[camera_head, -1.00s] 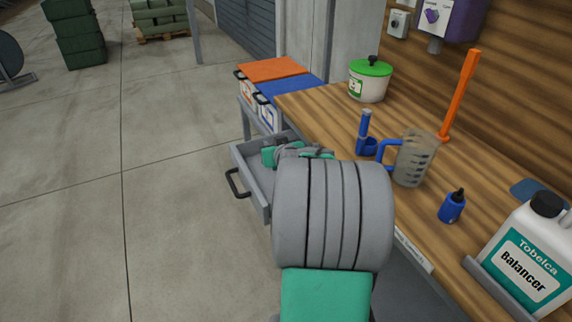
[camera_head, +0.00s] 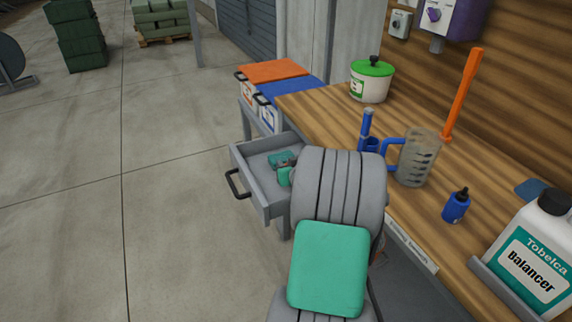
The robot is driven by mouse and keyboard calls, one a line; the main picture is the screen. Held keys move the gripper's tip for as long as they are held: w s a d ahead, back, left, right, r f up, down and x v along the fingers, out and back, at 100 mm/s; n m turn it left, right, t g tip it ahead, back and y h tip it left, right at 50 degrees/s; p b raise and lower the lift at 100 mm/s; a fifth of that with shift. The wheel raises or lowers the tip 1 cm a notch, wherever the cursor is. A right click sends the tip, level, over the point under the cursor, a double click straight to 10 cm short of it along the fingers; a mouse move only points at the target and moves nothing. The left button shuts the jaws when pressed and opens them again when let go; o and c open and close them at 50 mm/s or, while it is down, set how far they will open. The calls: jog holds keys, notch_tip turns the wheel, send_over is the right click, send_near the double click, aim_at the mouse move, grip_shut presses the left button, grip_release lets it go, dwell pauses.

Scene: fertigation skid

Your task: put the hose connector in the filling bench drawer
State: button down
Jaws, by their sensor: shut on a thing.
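The filling bench drawer (camera_head: 249,184) stands pulled open at the left end of the wooden-topped bench, with a dark handle on its front. My gripper (camera_head: 283,167) is over or inside the open drawer, near its right side. Only small teal and grey parts of it show past my arm. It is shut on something. I cannot make out the hose connector; my gripper and arm hide what is held. I cannot tell how high the gripper is above the drawer floor.
On the bench top (camera_head: 320,115) stand a green-lidded pot (camera_head: 370,84), a blue upright holder (camera_head: 366,130), a measuring jug (camera_head: 417,160), a small blue bottle (camera_head: 455,207) and a white Balancer canister (camera_head: 528,250). Orange- and blue-lidded bins (camera_head: 275,70) adjoin the bench. The floor at left is clear.

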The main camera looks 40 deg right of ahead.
jog(key=shift+f+b, duration=0.45)
jog(key=shift+f, duration=0.05)
jog(key=shift+r, duration=0.1)
jog(key=c, duration=1.1)
grip_release()
jog(key=shift+r+p, duration=0.3)
jog(key=shift+p, duration=0.15)
jog(key=shift+r+p, duration=0.6)
jog(key=shift+p, duration=0.05)
jog(key=v, duration=1.1)
jog(key=shift+s+a+f, duration=0.15)
jog(key=shift+s+a, duration=0.05)
jog(key=shift+s, duration=0.25)
